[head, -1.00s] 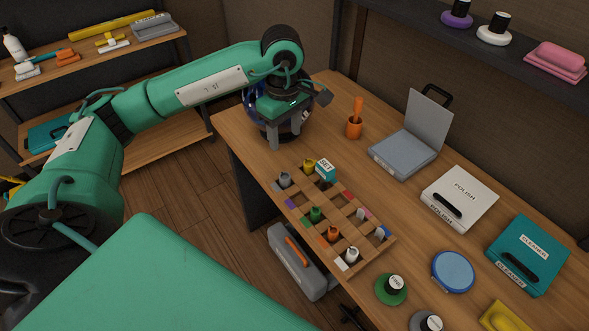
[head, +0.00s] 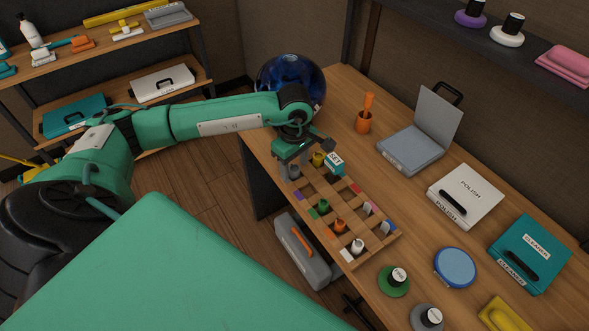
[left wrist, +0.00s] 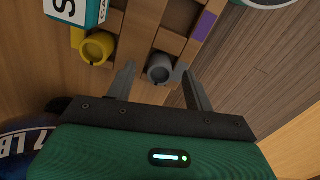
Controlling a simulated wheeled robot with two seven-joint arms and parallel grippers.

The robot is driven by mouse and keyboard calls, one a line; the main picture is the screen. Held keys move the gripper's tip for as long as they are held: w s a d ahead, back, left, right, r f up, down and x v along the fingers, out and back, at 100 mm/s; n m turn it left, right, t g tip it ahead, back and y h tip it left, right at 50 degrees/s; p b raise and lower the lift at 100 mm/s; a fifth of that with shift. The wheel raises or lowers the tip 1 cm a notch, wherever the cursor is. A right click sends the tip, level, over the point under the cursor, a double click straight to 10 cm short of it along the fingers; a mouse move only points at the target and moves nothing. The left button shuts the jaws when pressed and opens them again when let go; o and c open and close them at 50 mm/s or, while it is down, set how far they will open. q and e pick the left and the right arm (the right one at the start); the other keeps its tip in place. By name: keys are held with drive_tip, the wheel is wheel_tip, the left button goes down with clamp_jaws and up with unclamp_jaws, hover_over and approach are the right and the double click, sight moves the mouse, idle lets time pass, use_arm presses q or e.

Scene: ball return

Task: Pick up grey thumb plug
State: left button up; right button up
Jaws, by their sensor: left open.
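The grey thumb plug (left wrist: 160,68) sits in a compartment of the wooden tray (head: 330,206), at its near-left end. In the left wrist view the plug shows between the two fingers of my open left gripper (left wrist: 157,74), which holds nothing. In the head view the left gripper (head: 295,172) hangs over that end of the tray and partly hides the plug. I cannot tell whether the fingers touch it. A yellow plug (left wrist: 97,47) stands in the neighbouring compartment. My right gripper is not in view.
Green (head: 323,206), orange (head: 340,226) and white (head: 357,246) plugs fill other compartments.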

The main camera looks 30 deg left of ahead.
use_arm(q)
drive_tip(key=shift+f, duration=0.2)
drive_tip(key=c, duration=1)
drive_tip(key=shift+r, duration=0.1)
drive_tip(key=shift+c, duration=0.2)
